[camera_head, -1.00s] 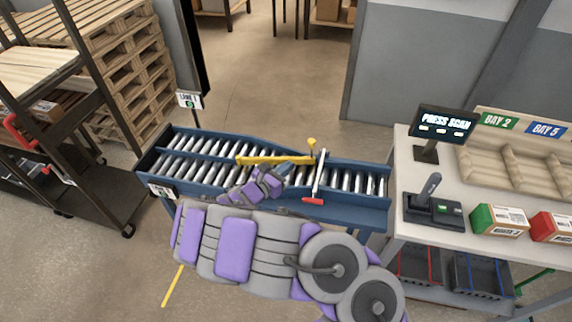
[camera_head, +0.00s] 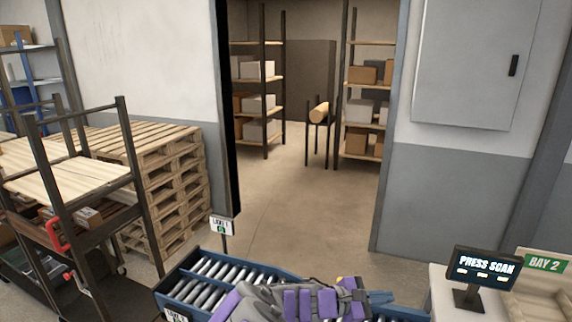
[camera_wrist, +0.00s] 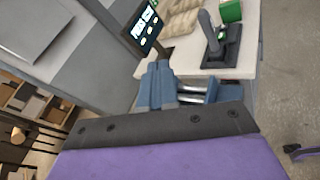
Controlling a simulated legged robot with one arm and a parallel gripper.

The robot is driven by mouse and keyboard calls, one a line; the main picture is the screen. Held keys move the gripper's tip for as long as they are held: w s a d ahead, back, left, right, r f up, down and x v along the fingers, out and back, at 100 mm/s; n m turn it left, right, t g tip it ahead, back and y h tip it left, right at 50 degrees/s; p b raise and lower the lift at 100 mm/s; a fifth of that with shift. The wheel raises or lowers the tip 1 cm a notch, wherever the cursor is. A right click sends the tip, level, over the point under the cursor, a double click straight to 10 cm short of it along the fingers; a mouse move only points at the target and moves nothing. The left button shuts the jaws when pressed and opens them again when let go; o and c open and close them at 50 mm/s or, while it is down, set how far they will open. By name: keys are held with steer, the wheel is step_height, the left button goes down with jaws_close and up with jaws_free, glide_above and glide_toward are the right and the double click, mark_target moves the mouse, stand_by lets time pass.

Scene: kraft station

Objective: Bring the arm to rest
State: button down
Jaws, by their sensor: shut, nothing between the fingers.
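My arm, purple and grey, lies across the bottom of the head view, over the roller conveyor (camera_head: 203,277). My gripper (camera_head: 380,297) points right at the end of the arm, in front of the conveyor's right part. In the wrist view my gripper (camera_wrist: 158,82) shows its blue-grey fingers together, with nothing between them. Behind the fingers are a few conveyor rollers (camera_wrist: 191,92) and the white table (camera_wrist: 183,52). The lower arm is cut off by the bottom edge of the head view.
A screen reading "PRESS SCAN" (camera_head: 484,277) stands on the white table at right. A scanner in its cradle (camera_wrist: 218,48) and a green box (camera_wrist: 230,11) show in the wrist view. Pallets (camera_head: 165,180) and a shelf cart (camera_head: 75,185) stand left. The doorway floor is clear.

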steer(key=s+d+r+m+g+y, duration=0.1)
steer(key=s+m+g+y, duration=0.1)
steer(key=s+m, duration=0.35)
steer(key=s+d+r+m+g+y, duration=0.2)
steer(key=s+y, duration=0.1)
steer(key=s, duration=0.5)
steer(key=s+d+r+m+g+y, duration=0.1)
steer(key=s+m+g+y, duration=0.1)
steer(key=s+m, duration=0.35)
steer(key=s+a+f+m+t+y, duration=0.1)
steer(key=s+a+m+y, duration=0.1)
steer(key=s+a+y, duration=0.6)
steer(key=s+a, duration=0.6)
steer(key=s, duration=0.2)
steer(key=shift+m, duration=0.4)
steer(key=shift+d+f, duration=0.1)
